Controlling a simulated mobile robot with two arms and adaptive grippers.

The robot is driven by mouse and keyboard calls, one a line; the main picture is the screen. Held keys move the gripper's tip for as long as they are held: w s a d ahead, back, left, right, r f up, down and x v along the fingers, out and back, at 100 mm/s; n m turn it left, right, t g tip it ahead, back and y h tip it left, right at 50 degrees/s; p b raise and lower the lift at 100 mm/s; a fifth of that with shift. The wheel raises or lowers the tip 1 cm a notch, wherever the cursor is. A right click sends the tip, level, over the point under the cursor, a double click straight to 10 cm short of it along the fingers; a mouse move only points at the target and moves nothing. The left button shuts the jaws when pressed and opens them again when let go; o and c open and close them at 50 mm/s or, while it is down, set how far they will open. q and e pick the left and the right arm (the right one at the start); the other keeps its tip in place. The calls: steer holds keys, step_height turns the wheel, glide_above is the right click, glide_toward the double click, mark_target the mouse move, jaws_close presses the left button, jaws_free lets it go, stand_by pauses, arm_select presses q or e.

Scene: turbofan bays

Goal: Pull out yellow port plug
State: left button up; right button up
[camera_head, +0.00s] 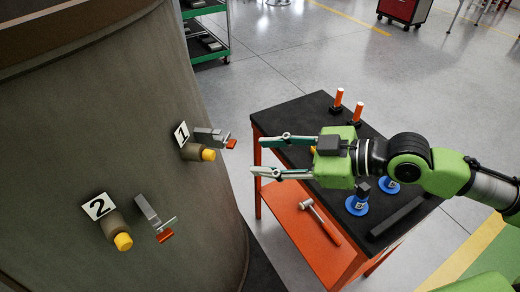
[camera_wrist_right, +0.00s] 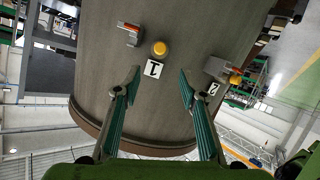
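A yellow plug (camera_head: 209,155) sits in the port beside label 1 on the large curved grey-brown casing (camera_head: 60,150). It also shows in the right wrist view (camera_wrist_right: 160,48), ahead of the fingers. A second yellow plug (camera_head: 123,241) sits in the port beside label 2, lower left; in the right wrist view it shows at the right (camera_wrist_right: 235,80). My right gripper (camera_head: 257,156) is open and empty, its fingers pointing left at the port 1 plug with a gap between them. My left gripper is not in view.
Grey latches with red ends (camera_head: 210,137) (camera_head: 153,217) stick out beside the ports.

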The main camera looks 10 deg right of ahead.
mark_target(213, 156)
steer(key=p+x, duration=0.4)
steer(key=x, duration=0.9)
steer(key=shift+a+r, duration=0.1)
steer(key=shift+w+a+p, duration=0.2)
steer(key=shift+a+p, duration=0.05)
steer(key=shift+p, duration=0.05)
steer(key=shift+c, duration=0.3)
jaws_close()
